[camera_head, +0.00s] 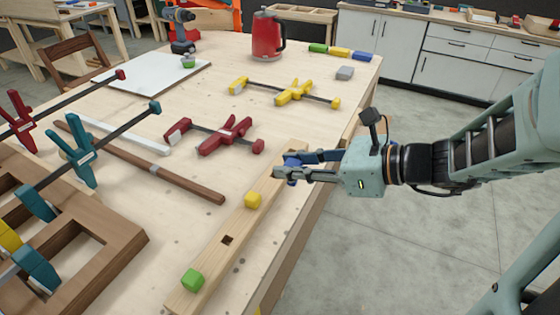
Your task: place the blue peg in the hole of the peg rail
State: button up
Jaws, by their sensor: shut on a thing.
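The peg rail (210,256) is a long pale wooden bar along the table's right edge. A green peg (193,280) stands at its near end and a yellow peg (252,200) farther up. An empty square hole (227,240) lies between these two. My gripper (287,167) reaches in from the right over the far part of the rail. It is shut on the blue peg (291,160), which is partly hidden by the fingers. I cannot tell whether the peg's lower end is in the rail or above it.
Red clamps (226,138), yellow clamps (293,94) and a teal clamp (80,155) lie left of the rail. A brown wooden strip (150,165) and a brown frame (95,235) are also there. A red kettle (267,36) stands at the back. Floor lies beyond the table's right edge.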

jog(key=w+a+f, duration=0.1)
jog(key=w+f, duration=0.2)
jog(key=w, duration=0.1)
jog(key=w+a+f+b, duration=0.1)
jog(key=w+a+f, duration=0.1)
jog(key=w+f, duration=0.1)
jog(key=w+a+f, duration=0.1)
jog(key=w+f, duration=0.2)
jog(key=w, duration=0.2)
jog(key=shift+a+b, duration=0.4)
jog(key=shift+w+a+f, duration=0.15)
jog(key=shift+w+f, duration=0.25)
jog(key=shift+f, duration=1.6)
jog(key=shift+b, duration=0.35)
jog(key=shift+f, duration=0.2)
jog(key=o, duration=1)
jog(key=shift+r, duration=0.15)
